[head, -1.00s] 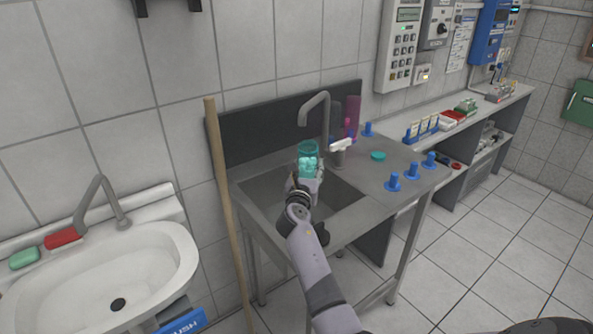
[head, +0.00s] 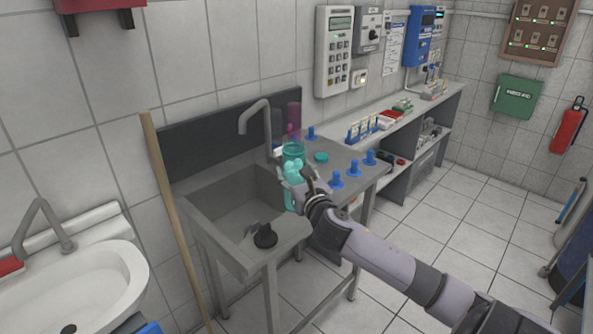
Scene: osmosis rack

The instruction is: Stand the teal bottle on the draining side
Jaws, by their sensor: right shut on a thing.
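The teal bottle (head: 293,152) is see-through. My right gripper (head: 294,178) is shut on it and covers part of its middle. The bottle looks about upright, in front of the line between the sink basin (head: 232,205) and the draining side (head: 338,158). I cannot tell whether its base touches anything. The draining side is the flat steel top to the right of the basin. My left gripper is not in view.
Several blue pegs (head: 354,168) and a teal cap (head: 321,157) are on the draining side. A purple bottle (head: 293,118) stands behind, near the tap (head: 255,115). A dark knob-like thing (head: 264,237) sits at the basin's front edge.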

